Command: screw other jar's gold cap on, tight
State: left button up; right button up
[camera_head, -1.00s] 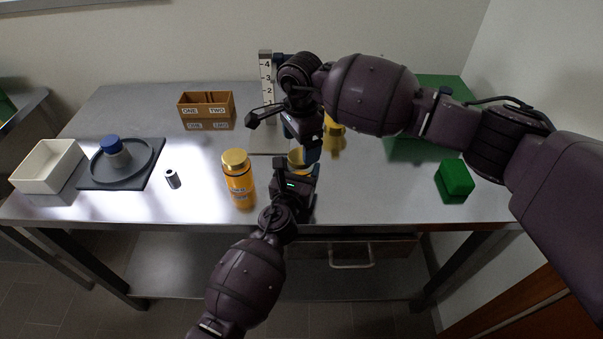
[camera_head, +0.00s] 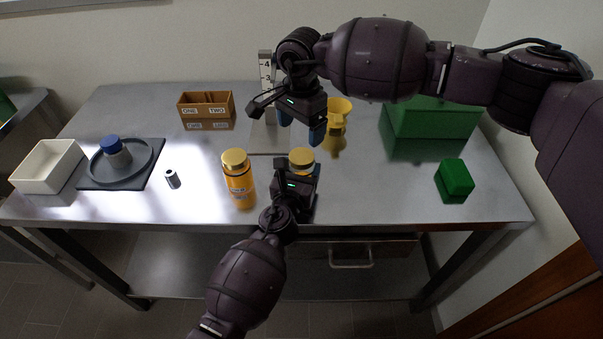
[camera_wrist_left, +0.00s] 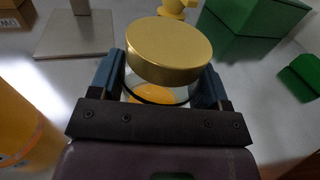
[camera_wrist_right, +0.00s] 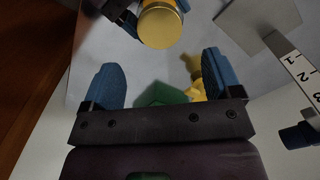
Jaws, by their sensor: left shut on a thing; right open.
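In the head view my left gripper (camera_head: 297,170) is shut around a jar whose gold cap (camera_head: 301,157) shows above it. In the left wrist view the gold cap (camera_wrist_left: 168,50) sits on top of the glass jar (camera_wrist_left: 150,92), with orange contents below; the cap looks slightly tilted. I cannot tell how tight it is. The cap also shows in the right wrist view (camera_wrist_right: 161,27). My right gripper (camera_head: 300,135) is open and empty, above and behind the capped jar. The other jar (camera_head: 239,185), orange with a gold cap (camera_head: 235,158), stands left of the left gripper.
A yellow funnel-like object (camera_head: 338,112) and a measuring post (camera_head: 266,75) stand behind. A green box (camera_head: 430,120) and a small green block (camera_head: 455,178) are at the right. A brown divided box (camera_head: 206,108), grey tray (camera_head: 120,165) and white bin (camera_head: 47,168) are further left.

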aim_at(301, 156)
jog(key=shift+f, duration=4.05)
jog(key=shift+c, duration=0.3)
jog(key=c, duration=0.9)
jog(key=shift+m, duration=1.7)
jog(key=o, duration=0.9)
jog(key=shift+o, duration=0.6)
